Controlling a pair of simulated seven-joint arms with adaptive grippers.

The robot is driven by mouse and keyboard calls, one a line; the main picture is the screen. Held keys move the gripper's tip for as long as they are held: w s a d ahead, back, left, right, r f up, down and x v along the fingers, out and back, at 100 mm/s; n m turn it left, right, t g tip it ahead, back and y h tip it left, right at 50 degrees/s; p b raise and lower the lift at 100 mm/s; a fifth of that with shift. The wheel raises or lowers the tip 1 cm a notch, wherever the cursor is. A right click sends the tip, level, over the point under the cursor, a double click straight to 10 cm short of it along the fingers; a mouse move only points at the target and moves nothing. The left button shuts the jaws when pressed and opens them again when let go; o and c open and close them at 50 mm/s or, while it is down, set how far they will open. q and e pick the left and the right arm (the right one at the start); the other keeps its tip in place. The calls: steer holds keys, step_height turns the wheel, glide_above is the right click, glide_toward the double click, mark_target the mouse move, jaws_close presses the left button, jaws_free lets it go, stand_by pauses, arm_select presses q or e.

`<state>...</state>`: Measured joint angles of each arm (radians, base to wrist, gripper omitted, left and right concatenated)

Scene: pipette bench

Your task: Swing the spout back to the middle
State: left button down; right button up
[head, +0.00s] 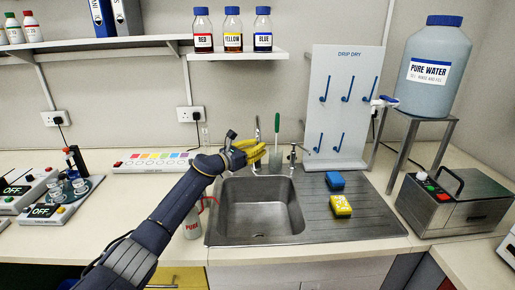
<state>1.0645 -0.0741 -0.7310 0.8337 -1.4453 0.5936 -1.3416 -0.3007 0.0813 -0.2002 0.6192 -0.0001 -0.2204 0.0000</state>
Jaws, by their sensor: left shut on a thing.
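My left gripper (260,151) has yellow fingers and reaches over the back left of the sink (258,227). It is shut on the spout of the tap, and the fingers hide most of the part they hold. A thin upright metal piece of the tap (257,127) shows just above the fingers. A small metal tap handle (293,154) stands to the right, behind the basin. My right gripper is out of the picture.
A green-handled brush (276,130) stands close to the right of my left fingers. Blue (335,180) and yellow (341,206) sponges lie on the ribbed drainer. The drip-dry rack (343,75) rises behind it. A red-nozzled bottle (192,226) stands left of the sink. The basin is empty.

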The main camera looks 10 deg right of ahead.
arm_select(q)
steer(key=shift+s+d+r, duration=0.1)
steer(key=shift+s+d, duration=0.05)
steer(key=shift+d, duration=0.05)
steer(key=c, duration=1.3)
jaws_free()
steer(key=shift+a, duration=0.1)
steer(key=shift+v, duration=5.95)
steer(key=shift+a+r, duration=0.1)
